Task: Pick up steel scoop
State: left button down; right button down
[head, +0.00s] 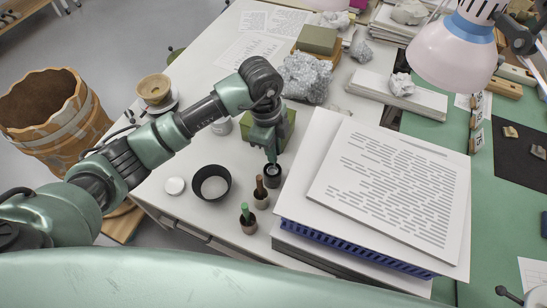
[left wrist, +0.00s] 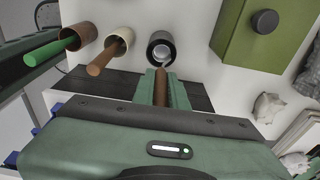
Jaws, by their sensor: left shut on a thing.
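My left gripper (head: 271,155) points down over a small dark cup (head: 271,175) on the white table. In the left wrist view its fingers (left wrist: 161,88) are shut on a brown handle (left wrist: 161,86), which I take to be the steel scoop's. The handle's far end is near the dark cup (left wrist: 150,50); whether the scoop's tip is inside the cup I cannot tell. In the head view the scoop is mostly hidden by the gripper. My right gripper is not in view.
A brown-handled tool stands in a cup (head: 261,201) and a green-handled one in another (head: 248,226), close by. A green box (head: 286,129) stands behind; stacked paper boards (head: 310,160) stand right.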

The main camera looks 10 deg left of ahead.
pick_arm(q)
notch_tip(320, 180, up, 14)
jog(key=shift+b, duration=0.75)
jog(key=shift+r, duration=0.8)
